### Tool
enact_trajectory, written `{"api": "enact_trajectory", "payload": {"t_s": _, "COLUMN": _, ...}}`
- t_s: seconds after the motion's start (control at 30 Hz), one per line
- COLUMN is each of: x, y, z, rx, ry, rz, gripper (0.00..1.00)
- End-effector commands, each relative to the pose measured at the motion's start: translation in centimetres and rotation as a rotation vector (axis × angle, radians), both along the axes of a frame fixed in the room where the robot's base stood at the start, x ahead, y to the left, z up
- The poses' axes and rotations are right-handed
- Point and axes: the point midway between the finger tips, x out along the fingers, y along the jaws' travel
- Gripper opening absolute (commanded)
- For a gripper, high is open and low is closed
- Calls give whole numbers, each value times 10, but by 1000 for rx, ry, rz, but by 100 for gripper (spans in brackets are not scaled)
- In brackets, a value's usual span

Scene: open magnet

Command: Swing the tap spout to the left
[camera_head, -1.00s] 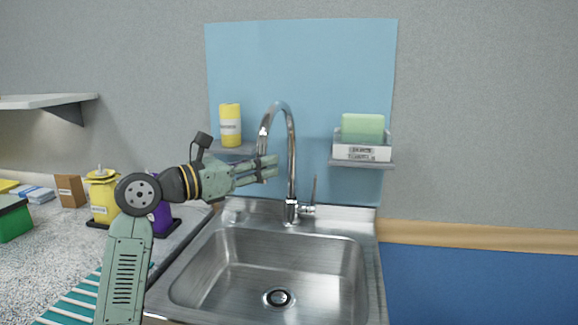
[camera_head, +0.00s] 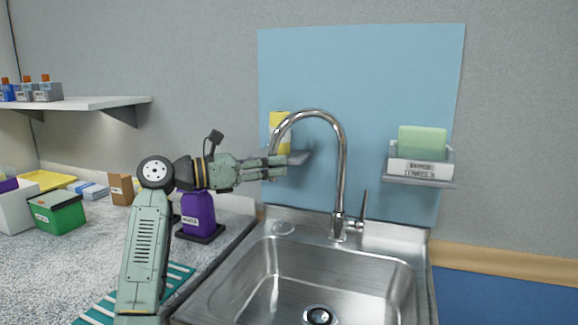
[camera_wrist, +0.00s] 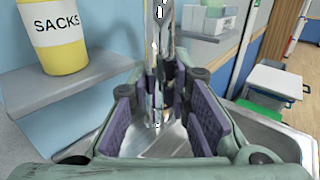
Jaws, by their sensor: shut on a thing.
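The chrome tap stands behind the sink, its upright pipe (camera_head: 343,170) rising into an arched spout (camera_head: 312,112). The spout's arch reaches to the left and its free end comes down at my gripper (camera_head: 280,168). In the wrist view, the spout (camera_wrist: 158,50) runs down between the purple pads of my gripper (camera_wrist: 158,118), which is shut on it. The fingers partly hide the spout's end. The tap's lever (camera_head: 363,205) stands upright to the right of the pipe.
The steel sink (camera_head: 225,300) lies below. A yellow canister (camera_wrist: 55,35) stands on a small shelf close to my gripper. A rack with a green sponge (camera_head: 422,139) hangs at the right. A purple container (camera_head: 198,215) stands on the counter behind my arm.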

Motion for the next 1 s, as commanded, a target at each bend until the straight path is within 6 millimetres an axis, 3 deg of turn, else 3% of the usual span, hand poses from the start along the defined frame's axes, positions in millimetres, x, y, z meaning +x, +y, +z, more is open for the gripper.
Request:
{"api": "enact_trajectory", "payload": {"t_s": 0.2, "x": 3, "y": 10, "z": 0, "rx": 0, "ry": -1, "rz": 13, "gripper": 0}}
{"api": "enact_trajectory", "payload": {"t_s": 0.53, "x": 3, "y": 11, "z": 0, "rx": 0, "ry": 0, "rz": 13, "gripper": 0}}
{"api": "enact_trajectory", "payload": {"t_s": 0.57, "x": 3, "y": 11, "z": 0, "rx": 0, "ry": 0, "rz": 13, "gripper": 18}}
{"api": "enact_trajectory", "payload": {"t_s": 0.87, "x": 3, "y": 10, "z": 0, "rx": 0, "ry": 0, "rz": 11, "gripper": 38}}
{"api": "enact_trajectory", "payload": {"t_s": 1.0, "x": 3, "y": 10, "z": 0, "rx": 0, "ry": 0, "rz": 11, "gripper": 39}}
